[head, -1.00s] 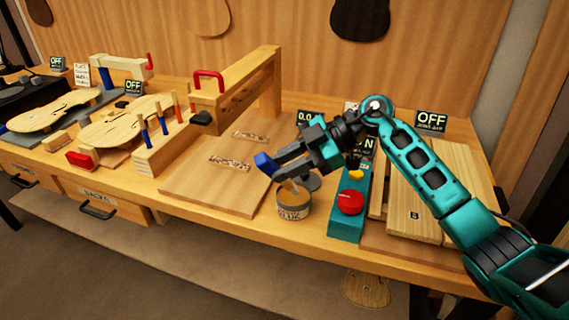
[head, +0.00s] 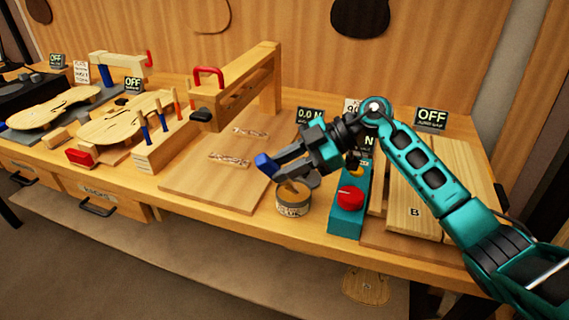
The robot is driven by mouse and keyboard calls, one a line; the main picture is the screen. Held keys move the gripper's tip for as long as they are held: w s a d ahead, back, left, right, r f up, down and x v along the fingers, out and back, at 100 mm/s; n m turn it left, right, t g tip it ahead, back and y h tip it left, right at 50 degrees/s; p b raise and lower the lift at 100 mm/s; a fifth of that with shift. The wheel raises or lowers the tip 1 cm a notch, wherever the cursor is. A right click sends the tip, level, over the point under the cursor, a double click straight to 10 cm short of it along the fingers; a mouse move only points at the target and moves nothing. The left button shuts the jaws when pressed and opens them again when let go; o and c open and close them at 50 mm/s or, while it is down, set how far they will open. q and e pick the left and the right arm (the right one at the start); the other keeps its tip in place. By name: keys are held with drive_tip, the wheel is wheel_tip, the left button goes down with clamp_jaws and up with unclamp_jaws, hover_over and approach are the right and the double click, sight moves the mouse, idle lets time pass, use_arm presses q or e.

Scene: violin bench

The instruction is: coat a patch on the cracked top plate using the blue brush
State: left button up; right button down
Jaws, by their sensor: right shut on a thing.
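My right gripper (head: 278,170) is shut on the blue brush (head: 265,164), whose blue end sticks out past the fingers. The brush's lower end is at the mouth of the glue pot (head: 293,207); how deep it reaches is hidden. Two pale violin plates lie at the left, one farther left (head: 50,108) and one nearer (head: 122,120). I cannot tell which is cracked. Two small marked strips, one in front (head: 230,160) and one behind (head: 252,133), lie on the wooden board (head: 205,190). I cannot tell whether they are patches. My left gripper is out of view.
A wooden block (head: 155,157) holds several blue and red handled tools left of the board. A wooden press arm (head: 245,85) with a red handle stands behind. A teal box (head: 347,220) with a red knob is right of the pot. Wood slabs (head: 415,190) lie farther right.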

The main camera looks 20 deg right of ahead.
idle(0.4)
wheel_tip(320, 180, up, 2)
drive_tip(key=p, duration=0.3)
drive_tip(key=shift+r, duration=0.25)
drive_tip(key=shift+r+p, duration=0.45)
drive_tip(key=shift+r, duration=1.8)
drive_tip(key=shift+f, duration=0.1)
